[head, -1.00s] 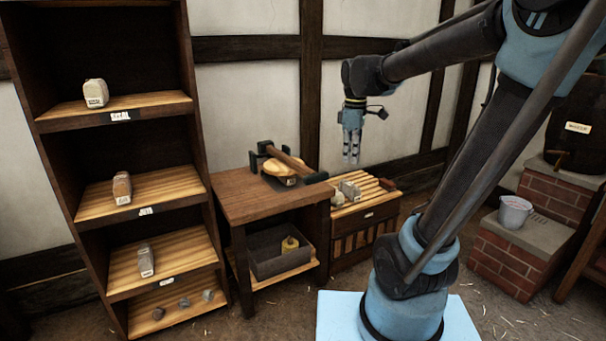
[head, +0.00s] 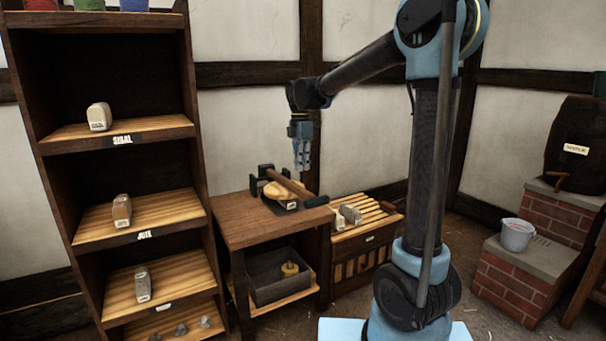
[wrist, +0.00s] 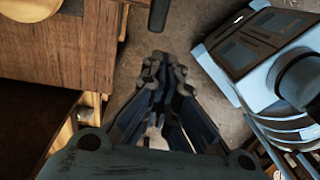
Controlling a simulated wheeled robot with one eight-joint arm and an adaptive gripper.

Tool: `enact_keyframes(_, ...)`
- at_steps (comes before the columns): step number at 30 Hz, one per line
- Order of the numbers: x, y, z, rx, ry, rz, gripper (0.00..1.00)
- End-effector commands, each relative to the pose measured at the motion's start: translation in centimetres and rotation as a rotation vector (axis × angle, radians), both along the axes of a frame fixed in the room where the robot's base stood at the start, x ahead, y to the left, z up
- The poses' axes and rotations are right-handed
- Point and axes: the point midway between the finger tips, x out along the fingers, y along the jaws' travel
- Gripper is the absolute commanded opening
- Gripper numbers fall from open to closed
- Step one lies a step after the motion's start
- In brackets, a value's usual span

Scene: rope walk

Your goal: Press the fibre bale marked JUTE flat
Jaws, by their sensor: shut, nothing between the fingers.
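A brown bale (head: 122,210) stands on the shelf board labelled JUTE (head: 145,236); the print on the bale is too small to read. A press (head: 265,172) stands on the wooden table, its long wooden lever (head: 290,183) lying low and ending in a dark grip (head: 315,201). A low, yellowish, rounded mass (head: 279,192) with a small unreadable label lies under the lever. My gripper (head: 302,168) is shut and empty, pointing down, and appears above the lever in the head view. In the wrist view, its fingers (wrist: 163,62) are together, beside the table edge and near a dark rod end (wrist: 159,14).
A pale bale (head: 99,116) sits on the SISAL shelf and a grey one (head: 142,285) below. A slatted crate (head: 365,236) with blocks on top stands right of the table (head: 225,229). A bucket (head: 517,234) stands on brick steps. Floor in front is partly clear.

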Motion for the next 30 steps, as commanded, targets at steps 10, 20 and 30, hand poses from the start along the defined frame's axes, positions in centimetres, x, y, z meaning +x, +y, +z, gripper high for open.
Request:
enact_keyframes(10, -0.3, -0.2, -5.8, 0.000, 0.000, -0.002, 0.00)
enact_keyframes(20, -0.5, -0.4, -10.6, 0.000, -0.001, -0.003, 0.00)
enact_keyframes(30, -0.6, -0.5, -12.2, 0.000, -0.001, -0.003, 0.00)
